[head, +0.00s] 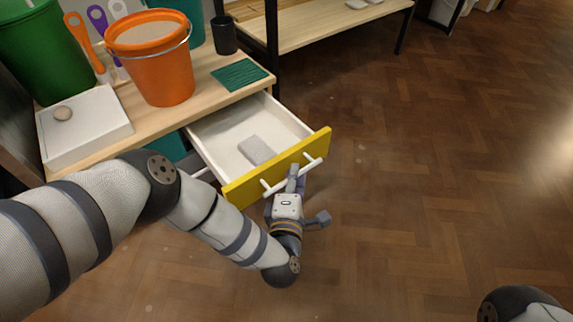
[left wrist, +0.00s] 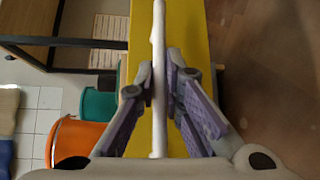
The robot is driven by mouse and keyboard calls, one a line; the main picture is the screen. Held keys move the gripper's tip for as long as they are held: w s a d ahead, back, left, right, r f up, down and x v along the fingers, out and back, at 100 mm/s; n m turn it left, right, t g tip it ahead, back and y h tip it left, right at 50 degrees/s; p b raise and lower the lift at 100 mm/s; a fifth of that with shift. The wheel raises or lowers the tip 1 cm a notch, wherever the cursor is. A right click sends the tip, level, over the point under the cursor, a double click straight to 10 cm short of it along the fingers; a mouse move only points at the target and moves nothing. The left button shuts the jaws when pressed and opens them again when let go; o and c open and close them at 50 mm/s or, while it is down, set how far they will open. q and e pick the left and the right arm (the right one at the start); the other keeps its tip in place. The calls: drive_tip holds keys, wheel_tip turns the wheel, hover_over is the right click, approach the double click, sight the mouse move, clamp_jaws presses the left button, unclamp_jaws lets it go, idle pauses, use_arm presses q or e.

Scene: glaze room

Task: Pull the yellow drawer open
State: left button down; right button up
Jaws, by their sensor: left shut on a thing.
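The yellow drawer (head: 237,190) stands well out from the wooden bench, its white inside showing from above. A grey block (head: 257,150) lies in it. A white bar handle (head: 312,164) runs along the yellow front. My left gripper (head: 293,179) is at the handle's middle. In the left wrist view, its two purple-padded fingers (left wrist: 161,82) close on the white bar (left wrist: 158,125) from both sides, with the yellow front behind. My right gripper is out of view; only a piece of my right arm shows at the lower right.
On the bench top (head: 205,85) stand an orange bucket (head: 165,80), a green bin (head: 45,50), a dark cup (head: 224,36), a white slab (head: 85,130) and a green mat (head: 238,77). A low shelf (head: 320,22) is behind. The parquet floor (head: 430,170) to the right is clear.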

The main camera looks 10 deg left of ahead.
use_arm(q)
drive_tip(key=shift+s+d, duration=0.85)
drive_tip(key=shift+d, duration=0.2)
drive_tip(key=c, duration=1.7)
unclamp_jaws()
drive_tip(key=s, duration=0.4)
drive_tip(key=s+d+r, duration=0.1)
drive_tip(key=s, duration=0.6)
drive_tip(key=shift+s+d+r, duration=0.2)
drive_tip(key=shift+s+r, duration=0.15)
drive_tip(key=shift+s, duration=0.05)
